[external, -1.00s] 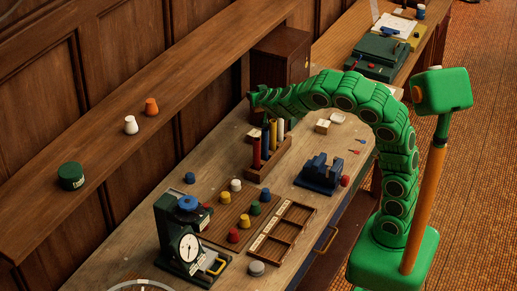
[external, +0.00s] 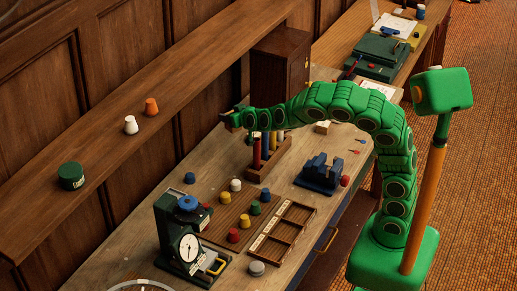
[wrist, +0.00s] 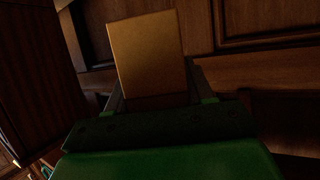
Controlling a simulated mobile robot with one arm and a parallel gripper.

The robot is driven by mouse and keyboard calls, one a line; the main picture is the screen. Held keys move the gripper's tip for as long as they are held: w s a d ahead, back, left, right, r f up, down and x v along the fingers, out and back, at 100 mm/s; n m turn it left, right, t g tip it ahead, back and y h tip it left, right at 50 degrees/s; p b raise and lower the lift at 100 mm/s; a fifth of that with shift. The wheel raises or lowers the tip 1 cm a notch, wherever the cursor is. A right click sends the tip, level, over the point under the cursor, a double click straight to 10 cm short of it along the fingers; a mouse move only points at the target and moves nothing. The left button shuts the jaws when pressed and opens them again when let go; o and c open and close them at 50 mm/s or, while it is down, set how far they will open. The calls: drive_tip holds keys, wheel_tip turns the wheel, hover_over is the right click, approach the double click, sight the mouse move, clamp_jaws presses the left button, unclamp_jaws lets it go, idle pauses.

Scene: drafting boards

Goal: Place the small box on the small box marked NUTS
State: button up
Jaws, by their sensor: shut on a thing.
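My gripper (external: 230,118) is raised at the far end of the bench, left of the pen rack. In the wrist view, my gripper (wrist: 160,102) is shut on a small tan box (wrist: 150,52), which stands up between the fingers. In the external view the held box is too small to make out clearly. A pale small box (external: 251,138) is on the bench below my gripper, beside the rack and partly hidden. Another light box (external: 322,127) is behind the rack, partly covered by my arm. I cannot read the word NUTS on either.
The wooden rack (external: 263,172) holds upright coloured rods close to my gripper. A dark wooden cabinet (external: 280,60) stands behind my arm. A wall shelf (external: 100,165) runs along the left. A blue vise-like block (external: 320,172) and several coloured knobs are on the bench.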

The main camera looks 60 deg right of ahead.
drive_tip(key=shift+s+d+n+y, duration=0.1)
drive_tip(key=shift+d+n+y, duration=0.2)
drive_tip(key=shift+n+y, duration=0.8)
drive_tip(key=s+d+r+n+t+y, duration=0.1)
drive_tip(key=s+d+n+y, duration=0.1)
drive_tip(key=s+d, duration=0.5)
drive_tip(key=s+d+r+n+y, duration=0.1)
drive_tip(key=s+d+y, duration=0.1)
drive_tip(key=d, duration=0.9)
drive_tip(key=s+d+f+n+g+y, duration=0.1)
drive_tip(key=s+d+f+n+y, duration=0.1)
drive_tip(key=s+d+f, duration=0.45)
drive_tip(key=s+d+f+n+y, duration=0.1)
drive_tip(key=s+f+n+y, duration=0.15)
drive_tip(key=s, duration=0.75)
drive_tip(key=shift+s+d+r, duration=1.8)
drive_tip(key=shift+s+r, duration=0.55)
drive_tip(key=shift+s, duration=0.55)
hover_over(323, 127)
drive_tip(key=w+d, duration=0.1)
wheel_tip(323, 127, down, 8)
drive_tip(key=shift+w+d+f+m, duration=0.25)
drive_tip(key=shift+w+f, duration=0.1)
drive_tip(key=shift+f, duration=0.15)
drive_tip(key=shift+w+d+f+m, duration=0.1)
drive_tip(key=shift+w+d+f, duration=0.1)
drive_tip(key=shift+w+f, duration=0.25)
drive_tip(key=shift+s+f, duration=0.15)
drive_tip(key=shift+f, duration=1.35)
